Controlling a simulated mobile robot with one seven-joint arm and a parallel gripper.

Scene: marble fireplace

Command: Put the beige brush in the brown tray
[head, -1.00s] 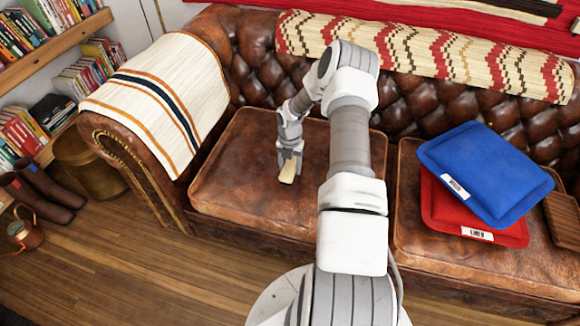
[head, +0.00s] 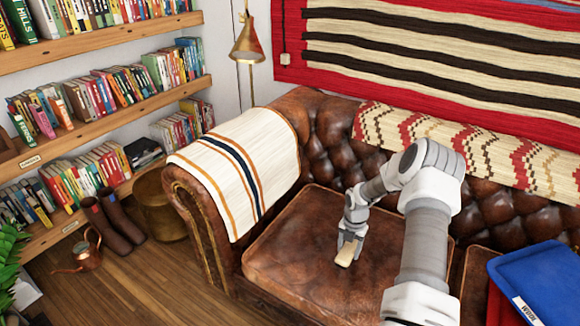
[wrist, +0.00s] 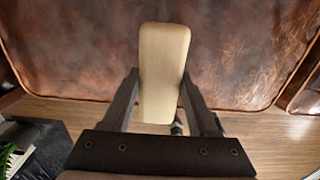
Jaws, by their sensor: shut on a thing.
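The beige brush (head: 346,256) is a pale, block-like piece with rounded corners. My gripper (head: 350,241) is shut on it, over the left seat cushion of the brown leather sofa. In the wrist view the beige brush (wrist: 163,72) sits between the two dark fingers of my gripper (wrist: 160,100) and points away from the palm. The cushion shows behind it, and I cannot tell the exact height above it. The brown tray is not seen in the current views.
A striped cloth (head: 233,170) covers the left armrest. Bookshelves (head: 105,60), boots (head: 115,222) and a copper can (head: 85,252) stand at left. The wood floor (head: 150,290) is open.

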